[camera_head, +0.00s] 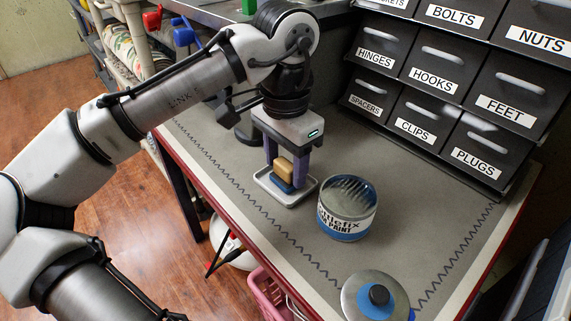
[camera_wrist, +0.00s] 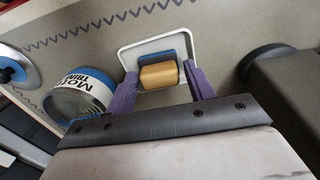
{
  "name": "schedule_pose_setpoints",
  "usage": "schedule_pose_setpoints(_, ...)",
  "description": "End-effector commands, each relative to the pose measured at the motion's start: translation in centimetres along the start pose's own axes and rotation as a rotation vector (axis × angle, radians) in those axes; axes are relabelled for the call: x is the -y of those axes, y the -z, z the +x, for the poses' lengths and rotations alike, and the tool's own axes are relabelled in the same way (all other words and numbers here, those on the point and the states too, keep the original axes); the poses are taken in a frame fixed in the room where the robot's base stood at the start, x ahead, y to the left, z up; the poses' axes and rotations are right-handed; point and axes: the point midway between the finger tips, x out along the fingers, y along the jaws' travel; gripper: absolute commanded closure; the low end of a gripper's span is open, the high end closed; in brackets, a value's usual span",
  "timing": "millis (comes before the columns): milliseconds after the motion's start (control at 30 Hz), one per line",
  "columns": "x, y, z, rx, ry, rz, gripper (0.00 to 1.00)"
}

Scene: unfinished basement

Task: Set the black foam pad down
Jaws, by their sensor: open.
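A small block with a tan top (camera_head: 284,165) and a blue lower part (camera_head: 281,184) sits in a shallow white tray (camera_head: 262,182) on the bench. It also shows in the wrist view (camera_wrist: 159,76), with the blue part behind the tan. I cannot make out a black foam layer on it; its underside is hidden. My gripper (camera_head: 283,172) is above the tray, pointing down. Its two purple fingers stand either side of the block, open. In the wrist view (camera_wrist: 161,78) a gap shows between each finger and the block.
A paint tin (camera_head: 347,210) stands just right of the tray. A round lid-like disc with a black knob (camera_head: 378,295) lies near the front. Labelled drawers (camera_head: 440,105) line the back. A dark round object (camera_wrist: 264,62) is close by. The bench's red edge (camera_head: 215,225) runs along the left.

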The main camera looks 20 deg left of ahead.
Motion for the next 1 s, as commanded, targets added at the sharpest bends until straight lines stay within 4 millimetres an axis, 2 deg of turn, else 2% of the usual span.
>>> schedule_pose_setpoints(33, 0.0, 0.1, -1.3, -0.003, -0.001, 0.001, 0.47)
schedule_pose_setpoints(200, 0.0, 0.1, -5.2, -0.003, -0.001, 0.002, 0.47)
schedule_pose_setpoints(433, 0.0, 0.0, -9.3, 0.001, 0.001, -0.001, 0.47)
schedule_pose_setpoints(600, 0.0, 0.0, -10.6, 0.001, 0.0, 0.0, 0.47)
schedule_pose_setpoints(867, 0.0, 0.0, -10.7, -0.002, -0.001, 0.001, 0.47)
schedule_pose_setpoints(1000, -0.2, 1.6, -10.9, -0.097, 0.017, 0.028, 0.47)
